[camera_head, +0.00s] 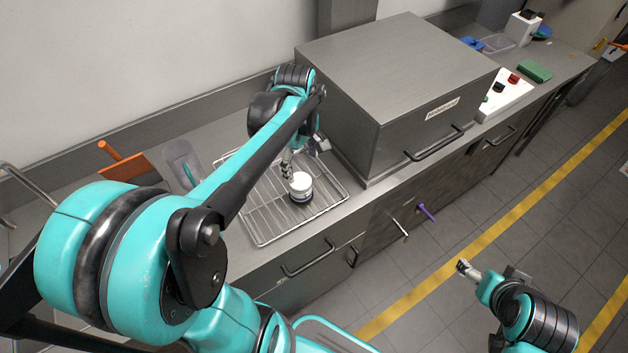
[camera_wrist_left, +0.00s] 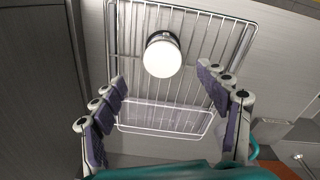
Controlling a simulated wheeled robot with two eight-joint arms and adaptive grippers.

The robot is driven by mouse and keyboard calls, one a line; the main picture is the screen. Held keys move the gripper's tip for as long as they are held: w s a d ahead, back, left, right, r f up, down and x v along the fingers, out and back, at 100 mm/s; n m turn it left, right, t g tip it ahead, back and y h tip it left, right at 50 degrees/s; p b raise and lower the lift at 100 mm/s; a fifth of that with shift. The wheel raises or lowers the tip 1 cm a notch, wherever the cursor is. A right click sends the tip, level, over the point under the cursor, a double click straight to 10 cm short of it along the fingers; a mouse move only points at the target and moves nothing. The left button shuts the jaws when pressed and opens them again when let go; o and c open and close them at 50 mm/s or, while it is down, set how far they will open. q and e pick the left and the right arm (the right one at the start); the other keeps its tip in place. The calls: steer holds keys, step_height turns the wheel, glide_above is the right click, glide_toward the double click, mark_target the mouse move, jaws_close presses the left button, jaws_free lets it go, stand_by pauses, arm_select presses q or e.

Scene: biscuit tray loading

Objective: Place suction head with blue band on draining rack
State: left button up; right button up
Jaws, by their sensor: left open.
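A suction head (camera_head: 301,185), a short white cylinder with a dark, bluish lower band, stands upright on the wire draining rack (camera_head: 262,232). In the left wrist view the suction head (camera_wrist_left: 162,56) shows its round white top, near the rack's (camera_wrist_left: 246,45) middle. My left gripper (camera_head: 288,166) is above the rack, just beside and behind the suction head in the head view. Its fingers (camera_wrist_left: 161,78) are spread wide in the left wrist view, with nothing between them, and apart from the head. My right gripper (camera_head: 463,267) is over the floor, away from the counter; its jaw opening is too small to judge.
A large steel box (camera_head: 395,75) with a handle stands right of the rack. A white switch panel (camera_head: 506,96) and green block (camera_head: 535,71) are farther right.

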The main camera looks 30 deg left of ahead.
arm_select(q)
steer(key=s+d+m+t, duration=0.6)
steer(key=d+m, duration=0.6)
steer(key=m, duration=0.4)
steer(key=shift+s+r+m+t, duration=0.4)
steer(key=shift+s, duration=0.1)
arm_select(e)
steer(key=shift+s, duration=0.1)
